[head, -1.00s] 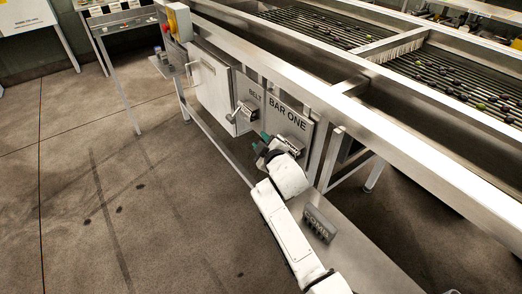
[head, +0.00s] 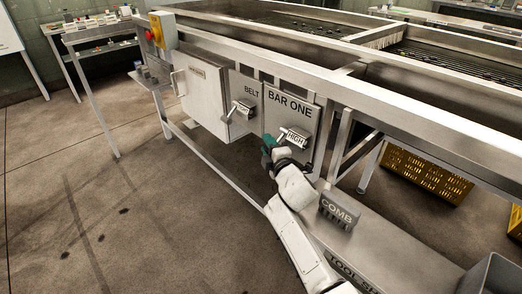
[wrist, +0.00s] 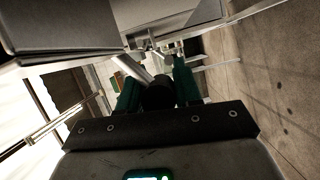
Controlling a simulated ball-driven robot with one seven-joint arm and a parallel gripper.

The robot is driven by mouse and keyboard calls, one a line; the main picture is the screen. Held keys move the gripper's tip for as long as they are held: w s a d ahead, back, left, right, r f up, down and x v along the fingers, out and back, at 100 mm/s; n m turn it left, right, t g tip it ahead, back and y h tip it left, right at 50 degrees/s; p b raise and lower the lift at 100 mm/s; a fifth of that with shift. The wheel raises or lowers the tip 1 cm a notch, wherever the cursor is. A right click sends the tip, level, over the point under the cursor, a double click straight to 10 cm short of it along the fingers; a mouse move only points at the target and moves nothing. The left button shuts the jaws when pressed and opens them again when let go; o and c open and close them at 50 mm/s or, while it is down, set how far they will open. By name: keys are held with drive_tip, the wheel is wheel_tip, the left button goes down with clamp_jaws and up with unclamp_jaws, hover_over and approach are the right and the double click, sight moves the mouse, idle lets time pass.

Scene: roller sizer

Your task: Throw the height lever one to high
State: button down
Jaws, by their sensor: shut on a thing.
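The BAR ONE panel (head: 290,108) is on the machine's side, with a small plate reading HIGH (head: 292,137). Its lever, a metal rod (wrist: 133,68) with a black knob (wrist: 158,96), shows in the wrist view. My gripper (head: 268,150) is just below and left of the HIGH plate in the head view. In the wrist view my gripper (wrist: 158,92) has its green fingers on both sides of the knob and is shut on it. In the head view the fingers hide the knob and most of the rod.
The BELT panel (head: 245,95) with its own lever (head: 232,116) is just left. A box marked COMB (head: 339,207) stands on the shelf (head: 368,243) beside my arm. Yellow crates (head: 425,176) are under the machine at right. The floor at left (head: 95,190) is clear.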

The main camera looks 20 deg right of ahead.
drive_tip(key=shift+s+d+f, duration=0.1)
drive_tip(key=shift+d+f, duration=0.15)
drive_tip(key=shift+f, duration=0.25)
drive_tip(key=c, duration=1.1)
unclamp_jaws()
drive_tip(key=shift+o, duration=1.3)
drive_tip(key=shift+d+r, duration=0.1)
drive_tip(key=shift+r, duration=0.15)
drive_tip(key=s+p, duration=0.3)
drive_tip(key=s, duration=0.4)
drive_tip(key=shift+s+a+p, duration=0.15)
drive_tip(key=shift+a+p, duration=0.15)
drive_tip(key=shift+a, duration=0.05)
drive_tip(key=shift+r, duration=0.1)
